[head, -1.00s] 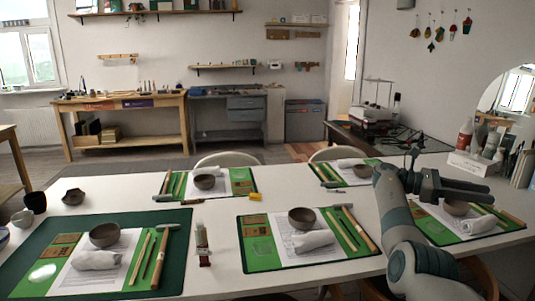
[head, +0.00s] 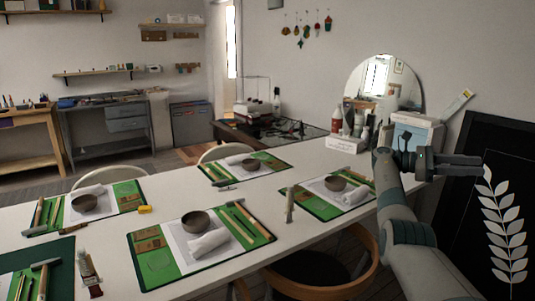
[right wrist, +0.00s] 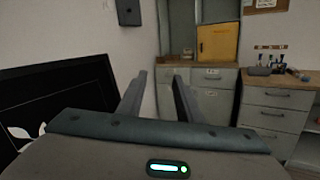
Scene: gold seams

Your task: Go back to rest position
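My right gripper (head: 462,165) is raised at the right of the head view, beyond the table's right end, pointing right. In the right wrist view its two fingers (right wrist: 160,95) stand apart with nothing between them. My left gripper is in neither view. The white table (head: 110,258) holds several green mats with bowls, rolled cloths and tools. The nearest full mat (head: 160,262) carries a grey-brown bowl (head: 196,222) and a white cloth roll (head: 210,243).
A wooden chair (head: 320,270) stands at the table's front edge below my right arm. A black board with a white leaf design (head: 500,220) is at the far right, close beyond my gripper. A round mirror (head: 385,85) and bottles (head: 337,120) are behind.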

